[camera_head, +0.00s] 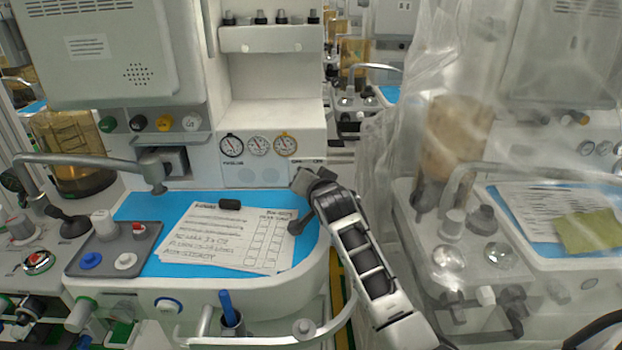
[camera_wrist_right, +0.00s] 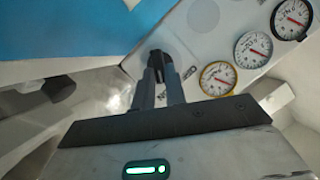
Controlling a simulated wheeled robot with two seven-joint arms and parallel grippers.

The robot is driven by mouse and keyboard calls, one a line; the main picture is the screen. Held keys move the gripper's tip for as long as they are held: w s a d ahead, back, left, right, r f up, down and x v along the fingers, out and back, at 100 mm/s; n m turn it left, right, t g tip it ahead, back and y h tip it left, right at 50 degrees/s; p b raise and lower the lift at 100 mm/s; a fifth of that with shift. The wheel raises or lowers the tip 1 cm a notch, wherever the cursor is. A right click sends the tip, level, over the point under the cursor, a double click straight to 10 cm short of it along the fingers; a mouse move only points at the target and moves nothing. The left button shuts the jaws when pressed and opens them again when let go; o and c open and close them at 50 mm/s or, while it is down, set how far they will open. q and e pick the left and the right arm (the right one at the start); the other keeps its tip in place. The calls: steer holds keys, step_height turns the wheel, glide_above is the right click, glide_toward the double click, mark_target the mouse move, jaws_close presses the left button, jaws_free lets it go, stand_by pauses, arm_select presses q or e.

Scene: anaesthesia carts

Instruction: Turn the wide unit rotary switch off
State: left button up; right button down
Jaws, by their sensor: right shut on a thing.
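The wide cart unit (camera_head: 268,118) stands at centre-left, with a white front panel above a blue work surface. My right gripper (camera_head: 304,184) reaches from the lower right to the panel's lower right corner, below the gauges. In the right wrist view the gripper (camera_wrist_right: 158,76) has its fingers close together on a small dark rotary switch (camera_wrist_right: 158,57) on the white panel. The fingers cover much of the switch, so its angle cannot be told. In the head view the gripper hides the switch. My left gripper is in neither view.
Three round gauges (camera_head: 258,145) sit on the panel just above and left of the gripper. Papers (camera_head: 230,237) and a small black object (camera_head: 229,204) lie on the blue surface. A plastic-draped cart (camera_head: 470,190) stands close on the right.

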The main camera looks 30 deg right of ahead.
steer(key=shift+a+r+n+g+p, duration=0.2)
steer(key=shift+n+g+p, duration=0.15)
steer(key=shift+p, duration=0.25)
steer(key=shift+a+n+h+p, duration=0.1)
steer(key=shift+n+h+p, duration=0.4)
steer(key=shift+n, duration=0.15)
steer(key=shift+w+a+n+g+h, duration=0.15)
steer(key=shift+n+g+h, duration=0.4)
steer(key=shift+n, duration=0.45)
steer(key=shift+w+a+f+n+h, duration=0.1)
steer(key=shift+f+n+h, duration=0.05)
steer(key=shift+n+h, duration=0.4)
steer(key=shift+a+f+n+g+h+b, duration=0.1)
steer(key=shift+n+g+h+b, duration=0.1)
steer(key=shift+n+h, duration=0.3)
steer(key=shift+a+n+g+h+b, duration=0.1)
steer(key=shift+n+h+b, duration=0.1)
steer(key=shift+n, duration=0.45)
steer(key=shift+w+n, duration=0.1)
steer(key=shift+n, duration=0.3)
arm_select(q)
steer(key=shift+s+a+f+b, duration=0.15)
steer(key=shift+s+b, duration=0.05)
steer(key=shift+b, duration=0.3)
arm_select(e)
steer(key=shift+a+n+h, duration=0.1)
steer(key=shift+n+h, duration=0.3)
steer(key=shift+h, duration=0.1)
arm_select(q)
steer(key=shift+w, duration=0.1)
